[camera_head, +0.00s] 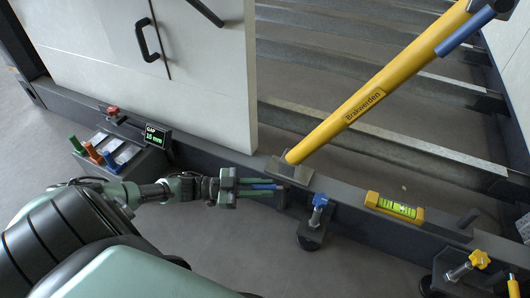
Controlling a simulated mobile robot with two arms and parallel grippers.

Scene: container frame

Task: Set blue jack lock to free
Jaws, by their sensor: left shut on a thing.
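The blue jack (313,222) stands at the lower frame beam, right of the middle, with a blue knob on top and a dark round foot on the floor. My left gripper (272,187) reaches in from the left, just left of this jack. The bar points right towards a dark bracket on the beam. The fingers hide part of the bar, so its lock setting cannot be read. My right gripper is not in view.
A yellow brace (375,88) slants up from a plate on the beam (343,190). A yellow level (394,207) lies on the beam to the right. A yellow-knobbed jack (466,266) stands lower right. A gap display (157,137) reads 15 mm beside several coloured handles.

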